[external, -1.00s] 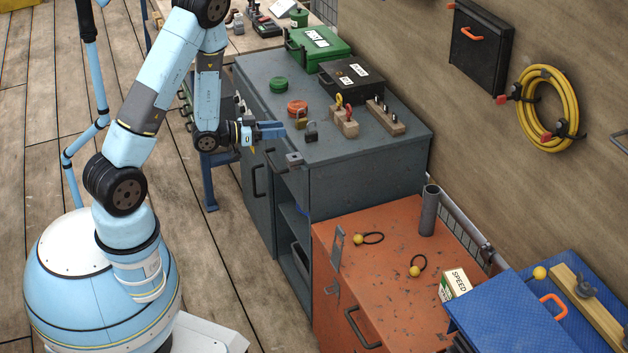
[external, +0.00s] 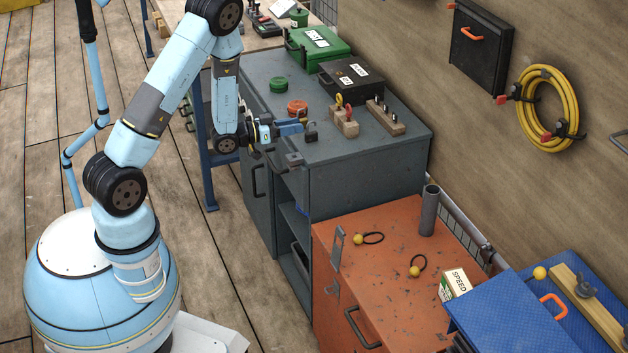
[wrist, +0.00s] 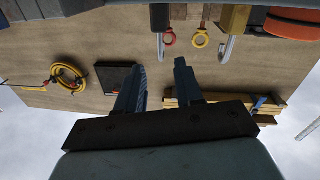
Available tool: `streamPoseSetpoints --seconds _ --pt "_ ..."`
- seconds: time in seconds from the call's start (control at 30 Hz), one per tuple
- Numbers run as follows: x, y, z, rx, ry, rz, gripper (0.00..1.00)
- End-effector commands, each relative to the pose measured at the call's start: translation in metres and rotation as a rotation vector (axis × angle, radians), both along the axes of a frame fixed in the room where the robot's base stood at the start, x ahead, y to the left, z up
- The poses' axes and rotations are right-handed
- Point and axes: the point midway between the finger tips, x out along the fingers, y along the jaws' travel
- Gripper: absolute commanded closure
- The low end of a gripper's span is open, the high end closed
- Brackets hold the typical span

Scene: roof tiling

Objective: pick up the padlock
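A dark padlock (external: 311,133) stands on the grey cabinet top (external: 345,150), just right of my fingertips in the external view. A brass padlock (external: 303,114) is behind my gripper there and mostly hidden. In the wrist view, which is upside down, the dark padlock (wrist: 160,17) is at the top middle and the brass padlock (wrist: 235,18) is right of it, both with grey shackles. My gripper (external: 294,128) is over the cabinet's front part. The wrist view shows my gripper (wrist: 163,75) open, with nothing between the fingers.
Wooden blocks with red and yellow rings (external: 344,122) stand behind the padlocks, with a wooden rack (external: 386,118) to the right. An orange round item (external: 297,107) and a green one (external: 278,84) are farther left. A black case (external: 350,78) stands behind. A small vise-like fitting (external: 294,159) sits at the front edge.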

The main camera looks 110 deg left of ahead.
Motion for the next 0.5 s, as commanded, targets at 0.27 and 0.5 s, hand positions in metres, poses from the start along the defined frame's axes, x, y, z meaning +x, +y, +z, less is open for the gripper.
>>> streamPoseSetpoints --seconds 0.27,0.5 --pt "0.022 0.022 -0.005 0.001 0.0 -0.001 0.64" --pt "0.039 0.034 -0.005 -0.001 0.001 0.0 0.64"
